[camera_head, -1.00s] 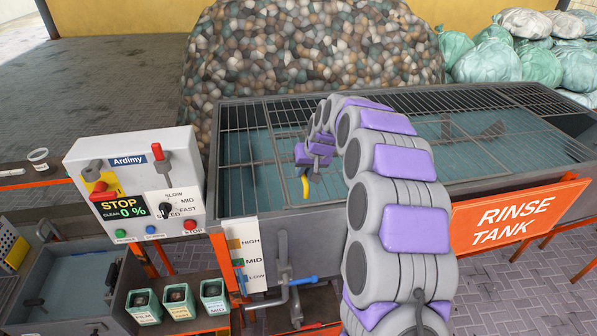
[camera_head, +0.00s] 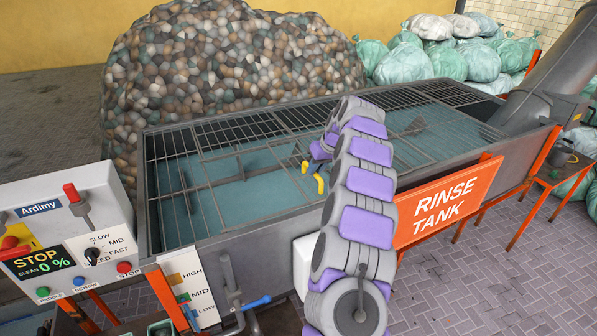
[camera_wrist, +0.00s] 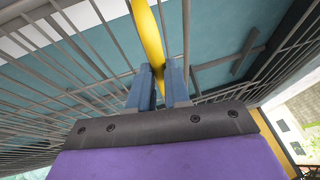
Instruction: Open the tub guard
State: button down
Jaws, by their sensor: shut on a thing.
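The tub guard (camera_head: 240,165) is a grey wire grille over the blue water of the rinse tank, front left of the slatted cover. A yellow handle (camera_head: 319,184) stands at its front edge. My gripper (camera_head: 313,171) is at this handle, partly hidden behind my arm. In the wrist view, the two blue-grey fingers (camera_wrist: 160,85) are shut on the yellow bar of the handle (camera_wrist: 148,38), with guard bars (camera_wrist: 70,50) spreading to both sides. Whether the guard is raised or lies flat, I cannot tell.
A control box (camera_head: 65,235) with a red lever stands left of the tank (camera_head: 235,255). A rinse tank sign (camera_head: 445,202) hangs on its front. A blue-handled tap (camera_head: 250,303) sits below. A stone heap (camera_head: 235,75) and bags (camera_head: 465,60) lie behind.

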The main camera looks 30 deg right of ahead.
aim_at(327, 180)
jog(key=d, duration=0.5)
jog(key=shift+d, duration=0.15)
jog(key=shift+a+r, duration=0.1)
jog(key=shift+a, duration=0.75)
jog(key=c, duration=1.4)
grip_release()
jog(key=shift+d, duration=0.15)
jog(key=shift+c, duration=0.2)
jog(key=o, duration=0.3)
jog(key=shift+d, duration=0.5)
jog(key=shift+o, duration=0.2)
jog(key=shift+a, duration=0.3)
jog(key=shift+s+r, duration=0.15)
jog(key=shift+r, duration=0.3)
jog(key=p+v, duration=0.2)
jog(key=v, duration=1.4)
jog(key=shift+d, duration=0.3)
